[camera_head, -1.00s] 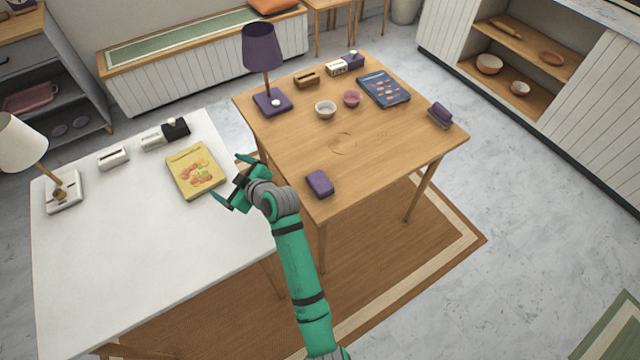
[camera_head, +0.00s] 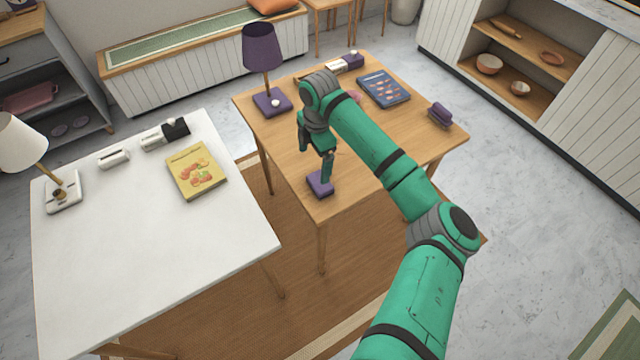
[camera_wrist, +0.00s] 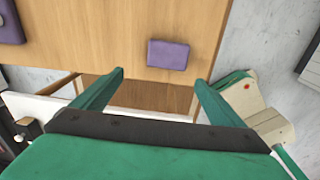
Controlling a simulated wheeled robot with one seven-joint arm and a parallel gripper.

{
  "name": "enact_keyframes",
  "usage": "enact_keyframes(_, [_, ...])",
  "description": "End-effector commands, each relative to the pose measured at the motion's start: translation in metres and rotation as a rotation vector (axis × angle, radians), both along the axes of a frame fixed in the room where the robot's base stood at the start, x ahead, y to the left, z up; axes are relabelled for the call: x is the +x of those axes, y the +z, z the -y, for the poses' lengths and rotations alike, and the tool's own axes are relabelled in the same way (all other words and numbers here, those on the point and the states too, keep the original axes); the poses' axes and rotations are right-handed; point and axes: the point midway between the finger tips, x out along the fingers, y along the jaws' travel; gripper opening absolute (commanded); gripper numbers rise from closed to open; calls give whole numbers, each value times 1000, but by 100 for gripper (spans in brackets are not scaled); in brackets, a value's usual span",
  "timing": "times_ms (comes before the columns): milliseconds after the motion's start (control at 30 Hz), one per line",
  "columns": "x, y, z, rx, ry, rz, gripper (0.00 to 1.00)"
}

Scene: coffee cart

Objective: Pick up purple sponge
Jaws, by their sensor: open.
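The purple sponge (camera_head: 320,184) is a small rounded block. It lies on the wooden table (camera_head: 262,140) near its front corner. My gripper (camera_head: 316,166) points down over the table at the sponge, and one finger covers part of it in the head view. In the wrist view the sponge (camera_wrist: 168,54) lies whole and apart from the fingers, just past the fingertips and between their lines. My gripper (camera_wrist: 159,76) is open and empty there.
A purple lamp (camera_head: 262,46) stands at the table's back left; a blue book (camera_head: 384,89) and a purple object (camera_head: 440,114) lie to the right. My arm hides part of the tabletop. A white table (camera_head: 140,250) with a yellow book (camera_head: 196,170) stands at left.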

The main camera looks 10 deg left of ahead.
Motion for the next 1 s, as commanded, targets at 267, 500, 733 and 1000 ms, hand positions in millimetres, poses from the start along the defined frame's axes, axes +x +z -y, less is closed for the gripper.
enact_keyframes(267, [5, -2, 26, -73, 19, -18, 92])
enact_keyframes(500, [5, -36, 25, -71, 17, -18, 92])
enact_keyframes(733, [5, -50, 23, -71, 17, -16, 92])
enact_keyframes(1000, [5, -86, 17, -70, 17, -17, 92])
